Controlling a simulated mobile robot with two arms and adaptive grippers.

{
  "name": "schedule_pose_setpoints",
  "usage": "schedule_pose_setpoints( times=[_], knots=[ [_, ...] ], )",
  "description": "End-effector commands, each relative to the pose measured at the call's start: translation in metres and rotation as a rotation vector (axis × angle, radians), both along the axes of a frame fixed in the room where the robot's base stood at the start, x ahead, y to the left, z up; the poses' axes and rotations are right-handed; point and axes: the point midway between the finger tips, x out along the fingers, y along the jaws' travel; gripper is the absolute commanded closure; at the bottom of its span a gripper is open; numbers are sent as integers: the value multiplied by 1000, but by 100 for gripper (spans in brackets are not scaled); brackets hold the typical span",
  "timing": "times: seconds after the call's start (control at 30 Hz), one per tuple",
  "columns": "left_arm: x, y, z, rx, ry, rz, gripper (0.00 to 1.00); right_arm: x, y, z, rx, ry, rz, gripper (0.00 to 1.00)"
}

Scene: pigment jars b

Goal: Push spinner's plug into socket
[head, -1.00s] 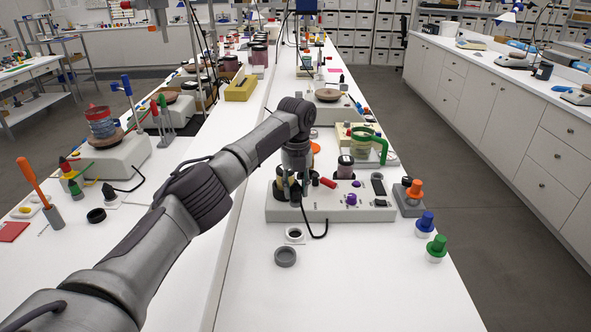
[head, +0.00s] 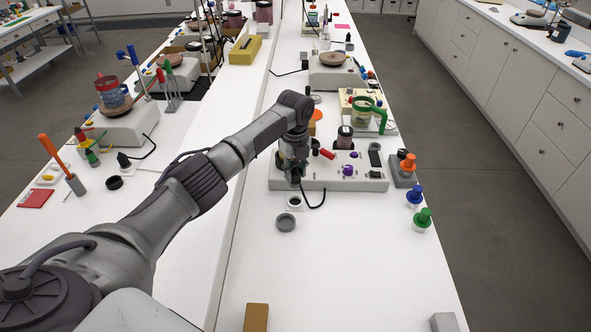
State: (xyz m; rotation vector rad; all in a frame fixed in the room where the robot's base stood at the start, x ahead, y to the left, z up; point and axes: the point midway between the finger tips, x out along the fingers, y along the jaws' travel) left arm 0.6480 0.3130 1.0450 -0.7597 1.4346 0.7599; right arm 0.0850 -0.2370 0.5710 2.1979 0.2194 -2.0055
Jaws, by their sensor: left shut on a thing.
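My left gripper (head: 294,172) points down over the front left corner of the white box with knobs (head: 342,183). It is shut on a small dark thing that looks like the black plug, mostly hidden by the fingers. A black cable (head: 317,204) loops from just below the gripper to the front of this box. A small white square with a dark middle, which looks like the socket (head: 294,202), lies on the table just in front of the gripper. The gripper appears above it and apart from it. My right gripper is not in view.
A grey ring (head: 286,223) lies in front of the socket. An orange-topped piece (head: 407,163), a blue stopper (head: 414,195) and a green stopper (head: 422,217) stand at right. A brown block (head: 256,318) and a grey block (head: 443,322) are at the front. The table between is clear.

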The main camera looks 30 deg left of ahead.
Motion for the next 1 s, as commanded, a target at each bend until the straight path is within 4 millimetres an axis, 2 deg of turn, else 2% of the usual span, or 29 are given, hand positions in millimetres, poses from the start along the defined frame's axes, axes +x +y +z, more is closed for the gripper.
schedule_pose_setpoints(
  times=[0.07,0.7,1.0],
  knots=[
    [0,0,2,-1,1,0,100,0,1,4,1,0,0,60],
    [0,0,-54,-1,0,-1,100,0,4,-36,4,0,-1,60],
    [0,0,-58,-1,-1,-1,100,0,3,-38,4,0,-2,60]
  ],
)
